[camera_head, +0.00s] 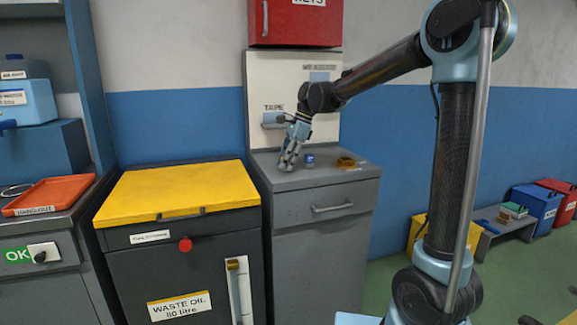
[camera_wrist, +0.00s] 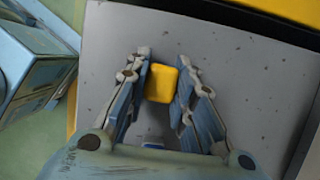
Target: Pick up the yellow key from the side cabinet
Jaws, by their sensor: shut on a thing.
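The yellow key (camera_wrist: 161,84) shows in the wrist view as a yellow block between my gripper's two fingers, over the grey cabinet top. My gripper (camera_wrist: 163,88) is shut on it near the fingertips. In the head view my gripper (camera_head: 288,163) points down at the left part of the top of the grey side cabinet (camera_head: 322,210). The key cannot be made out there, as the fingers hide it. I cannot tell whether the key still touches the cabinet top.
A small blue item (camera_head: 309,159) and a brown-yellow ring-like item (camera_head: 346,162) sit on the cabinet right of my gripper. A yellow-lidded waste oil bin (camera_head: 178,190) stands to the left. A backboard with a tape holder (camera_head: 274,120) rises behind, under a red key box (camera_head: 296,22).

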